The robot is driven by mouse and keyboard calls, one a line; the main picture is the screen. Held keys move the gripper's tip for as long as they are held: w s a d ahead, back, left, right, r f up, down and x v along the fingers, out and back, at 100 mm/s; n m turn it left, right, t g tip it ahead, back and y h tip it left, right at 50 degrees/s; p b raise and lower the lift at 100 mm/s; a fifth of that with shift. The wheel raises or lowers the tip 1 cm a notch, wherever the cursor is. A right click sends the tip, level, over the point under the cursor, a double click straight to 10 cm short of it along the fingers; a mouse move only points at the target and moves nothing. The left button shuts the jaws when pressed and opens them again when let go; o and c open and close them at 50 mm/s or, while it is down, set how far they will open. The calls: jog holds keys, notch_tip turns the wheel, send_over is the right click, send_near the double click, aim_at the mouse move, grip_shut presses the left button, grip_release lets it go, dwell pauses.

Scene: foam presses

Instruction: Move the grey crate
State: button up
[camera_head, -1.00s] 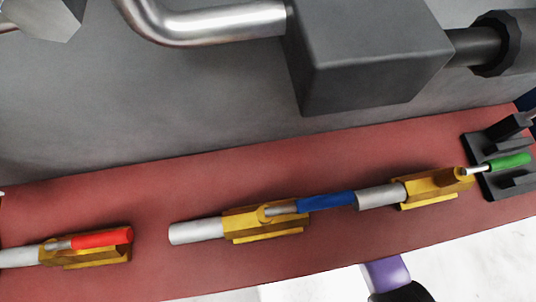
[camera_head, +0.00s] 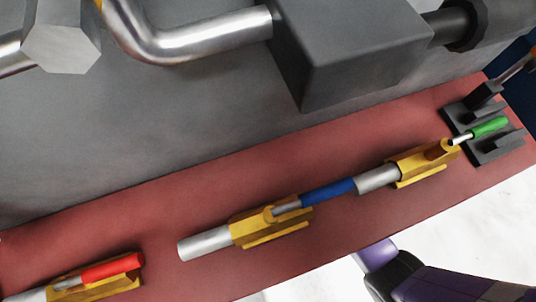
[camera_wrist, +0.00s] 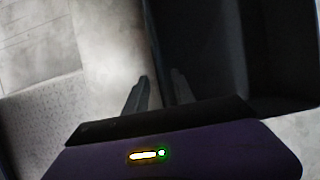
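In the wrist view a dark grey crate (camera_wrist: 285,95) fills the upper right, its inside in deep shadow. Its near wall runs from the top edge down between the two fingers of my gripper (camera_wrist: 160,85). One finger is outside the wall and one inside, close on either side of it. My gripper looks shut on this wall, though the contact is dim. The far side of the crate is cut off by the frame. The crate does not show in the head view.
Pale floor (camera_head: 480,225) lies open at lower right. In the wrist view pale floor (camera_wrist: 105,45) lies left of the crate.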

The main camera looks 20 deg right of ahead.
jog(key=a+b, duration=0.1)
jog(key=a, duration=0.7)
jog(key=shift+w+f+b, duration=0.1)
jog(key=shift+w+b, duration=0.05)
jog(key=shift+b, duration=0.25)
jog(key=b+x, duration=0.1)
jog(key=x, duration=0.2)
jog(key=shift+a+f+b, duration=0.15)
jog(key=shift+f+b, duration=0.05)
jog(key=shift+b, duration=0.2)
jog(key=shift+a+f, duration=0.3)
jog(key=shift+f, duration=0.3)
grip_shut()
